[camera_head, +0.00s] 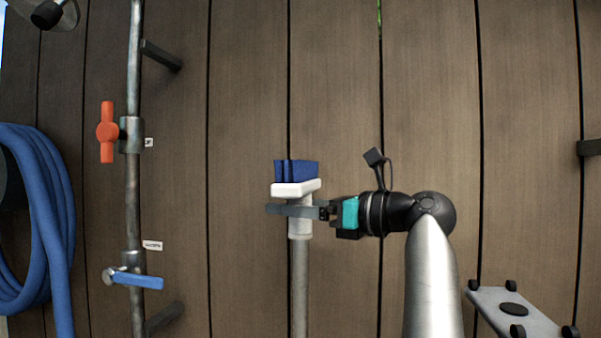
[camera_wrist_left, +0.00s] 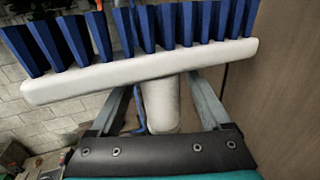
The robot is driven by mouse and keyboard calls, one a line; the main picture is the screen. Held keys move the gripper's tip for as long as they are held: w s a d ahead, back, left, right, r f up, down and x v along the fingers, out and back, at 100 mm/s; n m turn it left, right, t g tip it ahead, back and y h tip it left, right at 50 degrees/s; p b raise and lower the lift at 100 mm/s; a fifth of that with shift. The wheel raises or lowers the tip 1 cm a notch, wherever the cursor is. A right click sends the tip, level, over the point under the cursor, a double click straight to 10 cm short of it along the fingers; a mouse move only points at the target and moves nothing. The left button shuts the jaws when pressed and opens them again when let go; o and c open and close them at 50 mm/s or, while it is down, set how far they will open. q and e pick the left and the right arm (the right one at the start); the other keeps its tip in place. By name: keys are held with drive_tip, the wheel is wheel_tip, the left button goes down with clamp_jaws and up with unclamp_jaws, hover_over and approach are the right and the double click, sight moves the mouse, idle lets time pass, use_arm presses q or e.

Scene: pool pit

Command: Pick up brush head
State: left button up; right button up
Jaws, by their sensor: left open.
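The brush head has blue bristles (camera_head: 296,170) pointing up and a white block (camera_head: 295,188) with a pale neck below. It sits upright on top of a grey pole (camera_head: 299,280) in front of the wooden wall. My left gripper (camera_head: 272,209) reaches in from the right at the neck, just below the block. In the left wrist view the white block (camera_wrist_left: 140,72) crosses above the open fingers. The neck (camera_wrist_left: 161,105) stands between the two fingers, with visible gaps on both sides. In the head view the nearer finger hides part of the neck. My right gripper is in neither view.
A vertical metal pipe (camera_head: 133,200) with an orange valve handle (camera_head: 107,131) and a blue lever (camera_head: 137,280) runs at left. A coiled blue hose (camera_head: 55,190) hangs at far left. A grey plate with black knobs (camera_head: 500,300) shows at bottom right.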

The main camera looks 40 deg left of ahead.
use_arm(q)
drive_tip(key=shift+s+a, duration=0.15)
drive_tip(key=shift+a, duration=0.95)
clamp_jaws()
